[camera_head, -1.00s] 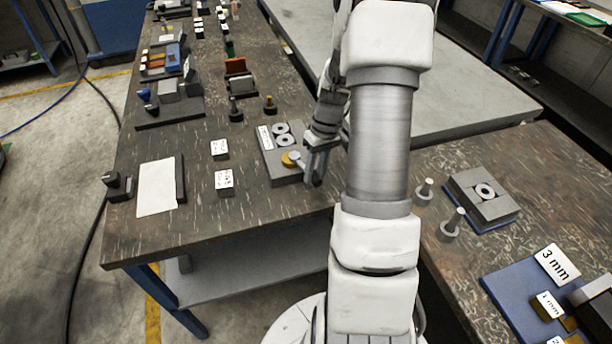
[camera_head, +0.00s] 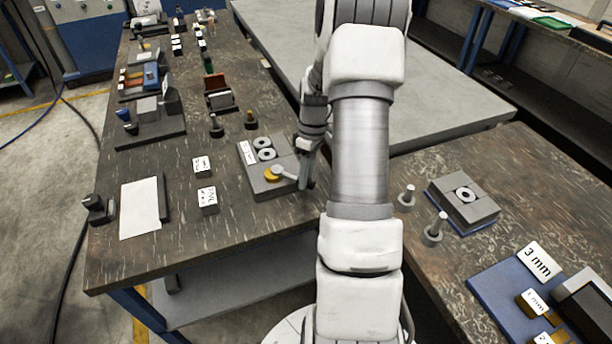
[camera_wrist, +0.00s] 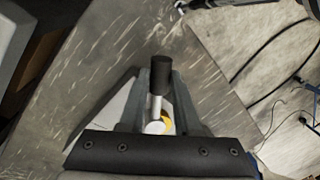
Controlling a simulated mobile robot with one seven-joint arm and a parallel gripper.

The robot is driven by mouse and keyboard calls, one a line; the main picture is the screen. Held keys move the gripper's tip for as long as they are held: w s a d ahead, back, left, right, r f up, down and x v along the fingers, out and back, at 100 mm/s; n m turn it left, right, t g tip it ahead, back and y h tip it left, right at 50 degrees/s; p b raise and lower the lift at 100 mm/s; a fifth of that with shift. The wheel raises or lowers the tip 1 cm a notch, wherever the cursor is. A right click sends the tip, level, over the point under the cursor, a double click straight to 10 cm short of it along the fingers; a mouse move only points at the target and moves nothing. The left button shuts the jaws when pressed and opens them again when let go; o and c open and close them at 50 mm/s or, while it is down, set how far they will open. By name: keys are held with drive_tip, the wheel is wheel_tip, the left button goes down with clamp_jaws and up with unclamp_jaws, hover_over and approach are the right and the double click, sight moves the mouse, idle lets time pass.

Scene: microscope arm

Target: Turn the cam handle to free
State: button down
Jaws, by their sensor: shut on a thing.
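The cam handle (camera_head: 285,172) is a pale lever on a yellow hub (camera_head: 272,175) at the near right corner of a grey fixture block (camera_head: 257,186). In the wrist view its black grip (camera_wrist: 160,73) and pale shaft (camera_wrist: 154,107) show, with part of the yellow hub (camera_wrist: 167,122) behind. My gripper (camera_head: 306,182) is at the handle's outer end, right of the block. In the wrist view my gripper (camera_wrist: 161,88) has one finger on each side of the black grip, shut on it. The arm does not cover the hub in the head view.
Two white labelled blocks (camera_head: 207,199) and a white sheet (camera_head: 141,207) lie left of the fixture. Two dark posts (camera_head: 250,121) stand behind it. A second block with a ring (camera_head: 463,202) and grey pegs (camera_head: 434,232) sit on the right bench.

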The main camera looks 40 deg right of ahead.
drive_tip(key=shift+d, duration=0.1)
drive_tip(key=c, duration=0.6)
unclamp_jaws()
drive_tip(key=d+r, duration=0.1)
drive_tip(key=r, duration=0.4)
drive_tip(key=w+d+r+p, duration=0.1)
drive_tip(key=r, duration=0.5)
drive_tip(key=d+r+p, duration=0.1)
drive_tip(key=r, duration=0.5)
drive_tip(key=shift+w+r, duration=0.1)
drive_tip(key=shift+w, duration=0.15)
